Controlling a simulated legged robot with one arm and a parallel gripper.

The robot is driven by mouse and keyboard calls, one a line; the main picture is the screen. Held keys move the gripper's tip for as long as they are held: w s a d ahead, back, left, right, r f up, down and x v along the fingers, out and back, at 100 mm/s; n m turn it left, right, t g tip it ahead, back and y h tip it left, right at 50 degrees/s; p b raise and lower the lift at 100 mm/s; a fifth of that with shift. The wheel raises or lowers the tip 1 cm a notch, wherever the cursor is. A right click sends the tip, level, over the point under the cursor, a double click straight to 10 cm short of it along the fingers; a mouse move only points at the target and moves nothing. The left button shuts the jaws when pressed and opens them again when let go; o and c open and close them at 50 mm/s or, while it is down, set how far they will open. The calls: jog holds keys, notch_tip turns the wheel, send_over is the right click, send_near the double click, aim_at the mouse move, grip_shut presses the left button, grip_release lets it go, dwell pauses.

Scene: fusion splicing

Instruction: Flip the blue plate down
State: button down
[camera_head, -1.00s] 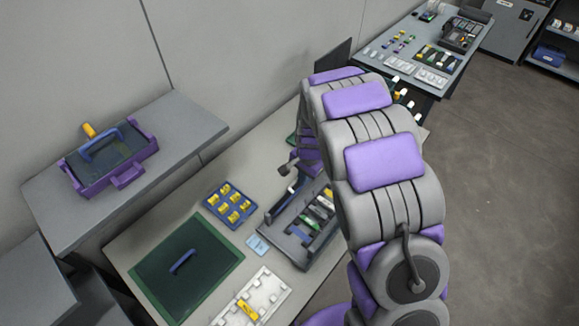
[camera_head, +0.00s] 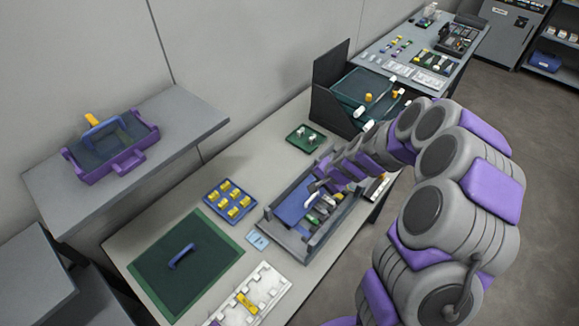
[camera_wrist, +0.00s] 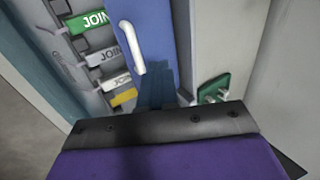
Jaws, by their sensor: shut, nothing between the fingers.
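The blue plate (camera_head: 292,204) appears to lie flat in the left part of a grey tray (camera_head: 286,243) on the bench. In the wrist view the blue plate (camera_wrist: 152,25) fills the upper middle, with a white handle (camera_wrist: 131,47) along its left edge. My gripper (camera_head: 316,187) is over the tray near the plate's right edge. In the wrist view my gripper (camera_wrist: 156,84) has its dark fingers together at the plate's near part, with nothing between them. Whether they touch the plate I cannot tell.
Green, grey and yellow labelled pieces (camera_wrist: 85,25) line the tray beside the plate. A green block (camera_head: 303,138) and a dark open box (camera_head: 335,110) stand behind. A blue tray of yellow pieces (camera_head: 230,201) and a green mat (camera_head: 208,268) lie left.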

aim_at(317, 199)
jog(key=shift+s+d+f, duration=0.6)
jog(key=shift+s+f, duration=0.05)
jog(key=shift+f, duration=0.25)
jog(key=shift+s+d+f, duration=0.15)
jog(key=shift+d+f, duration=0.2)
jog(key=shift+f, duration=0.2)
jog(key=shift+s+d+f, duration=0.15)
jog(key=shift+d+f, duration=0.15)
jog(key=shift+f, duration=0.25)
jog(key=shift+s+d+f, duration=0.15)
jog(key=shift+s+f, duration=0.05)
jog(key=shift+f, duration=0.45)
jog(key=s+d+r+p, duration=0.4)
jog(key=s+d+r, duration=0.1)
jog(key=d+r, duration=0.2)
jog(key=shift+s+d, duration=0.25)
jog(key=shift+s, duration=0.15)
jog(key=shift+a, duration=0.1)
